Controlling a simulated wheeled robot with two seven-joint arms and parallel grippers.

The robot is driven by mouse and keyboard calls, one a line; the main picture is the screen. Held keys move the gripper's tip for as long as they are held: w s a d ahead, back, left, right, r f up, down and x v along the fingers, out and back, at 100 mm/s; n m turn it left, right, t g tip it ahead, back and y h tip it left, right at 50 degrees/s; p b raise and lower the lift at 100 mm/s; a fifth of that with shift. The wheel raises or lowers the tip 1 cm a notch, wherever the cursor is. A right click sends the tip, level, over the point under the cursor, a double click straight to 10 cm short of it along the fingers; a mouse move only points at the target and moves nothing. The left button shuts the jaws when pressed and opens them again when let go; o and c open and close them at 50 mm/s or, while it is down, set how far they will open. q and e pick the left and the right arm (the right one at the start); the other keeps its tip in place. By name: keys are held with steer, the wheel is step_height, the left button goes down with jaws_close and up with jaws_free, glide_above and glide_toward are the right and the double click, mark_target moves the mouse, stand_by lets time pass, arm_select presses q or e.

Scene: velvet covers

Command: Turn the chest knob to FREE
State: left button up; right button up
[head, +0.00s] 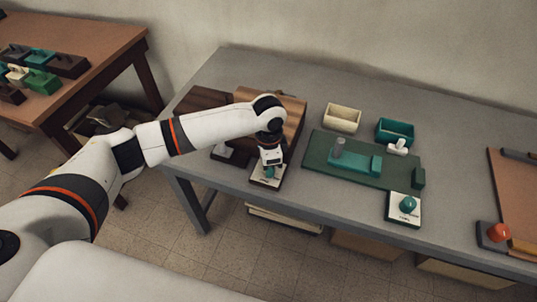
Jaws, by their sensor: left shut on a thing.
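My left arm reaches in from the left, and my left gripper (269,168) points down at the front of a wooden chest (290,104). It is shut on a small knob (268,174) that looks teal and stands on a small pale plate with a dark base (260,183). The gripper covers most of the knob and any lettering around it, so its setting cannot be read. My arm also hides part of the chest. My right gripper is not in view.
On the grey table (440,130), a green board (318,160) holds a teal block. A cream bin (342,118) and a teal bin (394,131) stand behind it. Another teal knob (408,204) and an orange knob (497,232) are to the right. A brown table (90,40) stands at left.

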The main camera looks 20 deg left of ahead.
arm_select(q)
steer(key=m+p, duration=0.2)
steer(key=m, duration=0.1)
steer(key=shift+r, duration=0.25)
steer(key=m+p, duration=0.2)
steer(key=m, duration=0.1)
steer(key=shift+m, duration=0.3)
steer(key=m+p, duration=0.1)
steer(key=m, duration=0.2)
steer(key=shift+f+p, duration=0.15)
steer(key=shift+p, duration=0.2)
steer(key=shift+m+p, duration=0.3)
steer(key=shift+m, duration=1.3)
steer(key=o, duration=1)
step_height(320, 180, up, 12)
steer(key=shift+f+b, duration=0.1)
steer(key=shift+b, duration=0.6)
